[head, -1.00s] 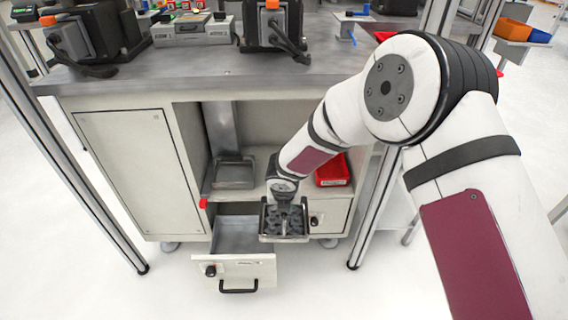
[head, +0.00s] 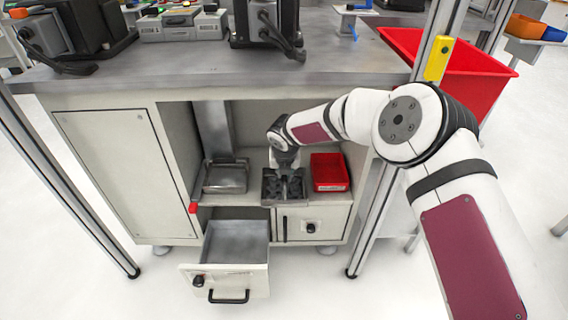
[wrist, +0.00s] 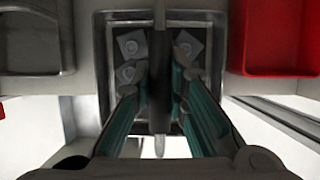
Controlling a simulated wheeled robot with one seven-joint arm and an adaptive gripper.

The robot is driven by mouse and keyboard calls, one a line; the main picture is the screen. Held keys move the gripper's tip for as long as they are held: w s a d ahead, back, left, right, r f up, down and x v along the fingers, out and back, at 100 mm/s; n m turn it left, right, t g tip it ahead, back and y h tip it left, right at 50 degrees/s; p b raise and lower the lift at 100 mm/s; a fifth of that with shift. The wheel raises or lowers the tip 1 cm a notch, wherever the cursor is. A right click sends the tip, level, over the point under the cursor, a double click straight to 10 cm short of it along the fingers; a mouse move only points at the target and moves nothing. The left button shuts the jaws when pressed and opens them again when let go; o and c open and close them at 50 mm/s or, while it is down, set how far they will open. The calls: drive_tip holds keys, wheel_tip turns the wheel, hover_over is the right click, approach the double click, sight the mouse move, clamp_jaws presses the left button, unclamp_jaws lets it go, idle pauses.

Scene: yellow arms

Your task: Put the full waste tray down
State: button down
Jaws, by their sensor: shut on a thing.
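The full waste tray (head: 285,203) is a grey metal tray holding dark scrap pieces. It is level at the shelf opening, between a grey tray and a red bin. My gripper (head: 285,175) comes down from above and is shut on the tray's dark middle bar. In the wrist view, my gripper (wrist: 160,88) has one finger on each side of that bar, with flat pieces with round marks in the tray (wrist: 106,60) beneath. I cannot tell whether the tray's underside touches the shelf.
A grey metal tray (head: 226,188) stands on the shelf to the left, and a red bin (head: 330,186) to the right. An empty drawer (head: 235,240) is pulled open below. The bench top (head: 200,67) overhangs the opening. A large red container (head: 470,75) stands at right.

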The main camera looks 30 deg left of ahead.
sight(285, 183)
drive_tip(key=shift+w+a+r+b, duration=0.1)
drive_tip(key=shift+w+a+b, duration=0.1)
drive_tip(key=shift+w+a, duration=0.3)
drive_tip(key=shift+w+a+f+b, duration=0.15)
drive_tip(key=shift+w+a, duration=0.1)
drive_tip(key=shift+w, duration=0.4)
drive_tip(key=shift+w+a+r+b, duration=0.2)
drive_tip(key=shift+w+a, duration=0.2)
drive_tip(key=shift+w, duration=0.2)
drive_tip(key=shift+w+a+b, duration=0.3)
drive_tip(key=shift+w+a, duration=0.15)
drive_tip(key=shift+w, duration=0.25)
drive_tip(key=shift+w+a+b, duration=0.3)
drive_tip(key=shift+w+a, duration=0.1)
drive_tip(key=shift+w, duration=0.25)
drive_tip(key=shift+w+f+b, duration=0.1)
drive_tip(key=shift+f+b, duration=0.45)
drive_tip(key=shift+f, duration=0.25)
drive_tip(key=shift+f, duration=0.15)
drive_tip(key=c, duration=1.6)
unclamp_jaws()
